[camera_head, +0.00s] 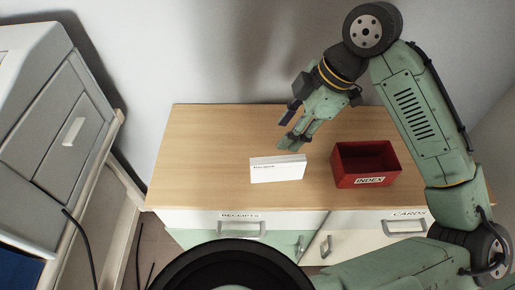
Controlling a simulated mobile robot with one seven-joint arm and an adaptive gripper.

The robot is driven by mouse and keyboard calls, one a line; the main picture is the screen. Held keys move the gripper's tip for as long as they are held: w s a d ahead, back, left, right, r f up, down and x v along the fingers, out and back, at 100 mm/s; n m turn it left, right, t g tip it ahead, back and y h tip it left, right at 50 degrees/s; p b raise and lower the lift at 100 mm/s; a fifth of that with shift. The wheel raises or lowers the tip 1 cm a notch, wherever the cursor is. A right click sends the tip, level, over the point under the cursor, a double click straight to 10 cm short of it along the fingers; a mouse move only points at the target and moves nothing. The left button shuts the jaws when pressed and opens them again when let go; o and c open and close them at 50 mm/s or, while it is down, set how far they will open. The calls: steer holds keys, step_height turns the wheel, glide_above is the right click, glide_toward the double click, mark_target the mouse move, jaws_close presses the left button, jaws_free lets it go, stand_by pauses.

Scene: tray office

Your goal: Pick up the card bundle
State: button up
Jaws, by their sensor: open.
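A white card bundle (277,169) sits on the wooden cabinet top, a flat block with small dark print at its upper left. My gripper (287,134) is above and behind the bundle in the head view, pointing down toward the cabinet top. Its fingers are apart and no object shows between them. A gap shows between the gripper and the bundle in the picture, but their exact distance in depth cannot be told. No part of the bundle is hidden by the arm.
A red open box (364,181) labelled INDEX stands right of the bundle, under my arm. The cabinet top (205,150) is bare at left. Below are drawers labelled RECEIPTS (241,228) and CARDS (404,226). A grey machine (55,140) stands far left; a wall is behind.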

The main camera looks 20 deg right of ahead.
mark_target(283, 159)
steer(key=shift+s+d, duration=0.6)
steer(key=shift+s, duration=0.1)
steer(key=shift+s+f+g, duration=0.2)
steer(key=shift+g, duration=0.1)
steer(key=x, duration=0.3)
steer(key=p+x, duration=0.1)
steer(key=x, duration=0.6)
steer(key=shift+s+d+f, duration=0.1)
steer(key=shift+s+d, duration=0.1)
steer(key=shift+s, duration=0.1)
steer(key=shift+f, duration=0.15)
steer(key=shift+f, duration=0.25)
steer(key=shift+c, duration=0.2)
jaws_close()
